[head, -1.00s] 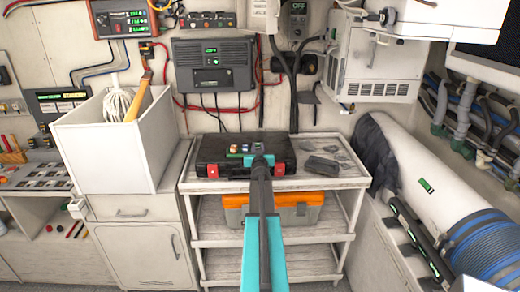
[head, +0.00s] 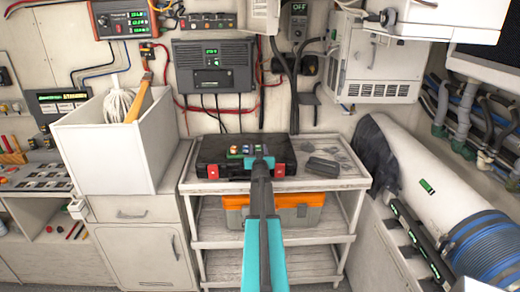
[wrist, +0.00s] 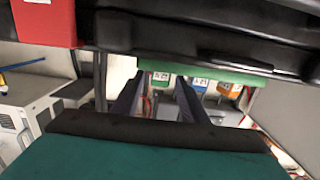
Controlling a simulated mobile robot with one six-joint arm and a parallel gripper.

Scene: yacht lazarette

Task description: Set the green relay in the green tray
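Several small coloured relays stand in a row on top of the black case (head: 215,168) in the head view; my gripper (head: 262,162) is at their near side. The wrist view is upside down. In it a green relay (wrist: 160,79) with a white label shows beyond and between the two dark fingers of my gripper (wrist: 157,88). The fingers are apart and seem to hold nothing. A blue relay (wrist: 200,83) and an orange relay (wrist: 230,89) stand beside it. A green strip (wrist: 205,71) lies under the relays; I cannot tell whether it is the green tray.
The case rests on a pale shelf unit (head: 345,178), with a dark flat object (head: 322,166) to its right. An orange and grey toolbox (head: 300,215) is on the shelf below. A white bin (head: 105,150) stands left, a large pale cylinder (head: 420,170) right.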

